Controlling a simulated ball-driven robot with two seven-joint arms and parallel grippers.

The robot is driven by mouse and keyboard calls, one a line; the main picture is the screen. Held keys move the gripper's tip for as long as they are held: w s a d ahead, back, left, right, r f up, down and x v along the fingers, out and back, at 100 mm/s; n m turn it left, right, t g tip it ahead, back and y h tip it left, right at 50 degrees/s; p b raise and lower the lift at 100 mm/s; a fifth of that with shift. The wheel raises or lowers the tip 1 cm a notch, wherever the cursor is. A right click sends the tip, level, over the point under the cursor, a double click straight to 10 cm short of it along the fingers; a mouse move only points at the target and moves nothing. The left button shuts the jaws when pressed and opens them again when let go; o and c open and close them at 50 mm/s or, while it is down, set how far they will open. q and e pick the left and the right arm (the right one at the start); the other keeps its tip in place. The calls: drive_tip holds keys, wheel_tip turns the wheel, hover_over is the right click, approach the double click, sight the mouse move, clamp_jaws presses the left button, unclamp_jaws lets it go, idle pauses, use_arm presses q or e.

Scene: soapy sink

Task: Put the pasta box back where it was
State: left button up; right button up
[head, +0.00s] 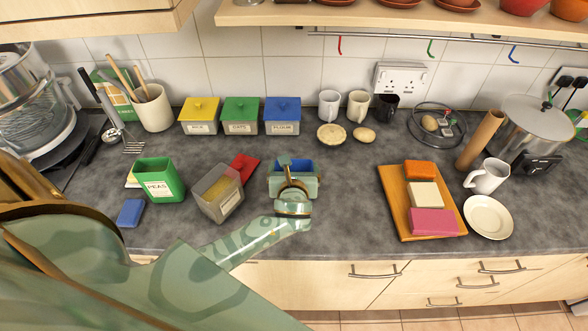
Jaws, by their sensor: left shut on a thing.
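My left gripper (293,184) reaches in over the near side of an open blue box (310,186) and is shut on it, apparently at its near wall. The gripper covers the front of this box, so no label can be read there. To its left stands an open grey box (209,193) with yellow contents and a label too small to read, turned at an angle. I cannot tell from the labels which is the pasta box. My right gripper is not in view.
An open green PEAS box (160,183), a blue lid (130,213) and a red lid (244,167) lie nearby. Lidded boxes (240,116) line the wall. A wooden board (394,202) with coloured blocks is to the right; worktop between is clear.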

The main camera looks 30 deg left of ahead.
use_arm(q)
drive_tip(key=shift+f, duration=0.1)
drive_tip(key=o, duration=1.2)
drive_tip(key=shift+o, duration=0.2)
drive_tip(key=shift+s+r, duration=0.1)
drive_tip(key=shift+r, duration=0.1)
drive_tip(key=p+v, duration=0.1)
drive_tip(key=v, duration=1.1)
